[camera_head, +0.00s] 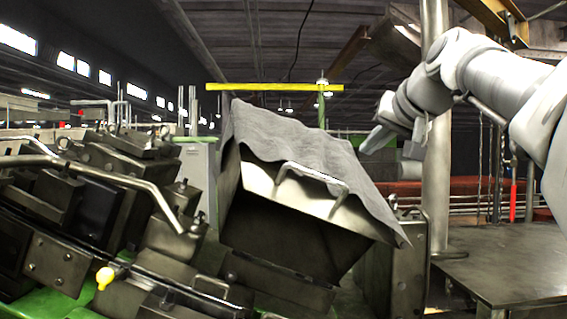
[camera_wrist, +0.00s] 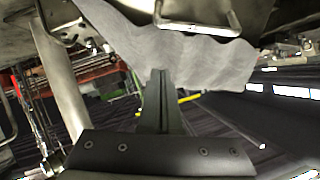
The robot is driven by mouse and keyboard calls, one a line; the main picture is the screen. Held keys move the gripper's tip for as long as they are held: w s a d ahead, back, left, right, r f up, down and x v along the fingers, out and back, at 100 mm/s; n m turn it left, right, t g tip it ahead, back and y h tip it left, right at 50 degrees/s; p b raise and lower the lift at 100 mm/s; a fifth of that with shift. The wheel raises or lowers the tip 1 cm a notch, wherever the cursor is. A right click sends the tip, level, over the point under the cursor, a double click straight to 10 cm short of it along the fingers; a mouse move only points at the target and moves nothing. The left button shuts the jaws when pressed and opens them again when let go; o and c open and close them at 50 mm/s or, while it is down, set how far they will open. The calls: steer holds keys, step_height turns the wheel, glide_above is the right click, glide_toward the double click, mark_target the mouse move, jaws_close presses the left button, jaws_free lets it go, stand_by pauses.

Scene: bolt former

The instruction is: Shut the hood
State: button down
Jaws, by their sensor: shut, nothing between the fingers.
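The hood (camera_head: 300,150) is a grey metal cover with a wavy top sheet, in the middle of the head view. It is raised and tilted, with a dark open space under its front edge. A bar handle (camera_head: 312,180) is on its front face. My gripper (camera_head: 372,142) is at the right of the hood's top, close to the wavy sheet; I cannot tell whether it touches. In the wrist view my gripper (camera_wrist: 158,78) is shut and empty in front of the wavy sheet of the hood (camera_wrist: 200,58). The handle (camera_wrist: 195,20) shows at the top there.
Machine blocks and a bent metal bar (camera_head: 120,180) fill the left, with a yellow knob (camera_head: 104,277) in front. A vertical post (camera_head: 435,130) and a flat metal table (camera_head: 510,262) stand at the right. A yellow beam (camera_head: 275,87) is behind the hood.

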steer(key=x, duration=0.3)
steer(key=f+p+x, duration=0.1)
steer(key=x, duration=0.4)
steer(key=shift+a+f+p, duration=0.35)
steer(key=shift+a+p, duration=0.05)
steer(key=shift+a, duration=0.1)
steer(key=shift+s+a+f, duration=0.2)
steer(key=shift+s+f, duration=0.35)
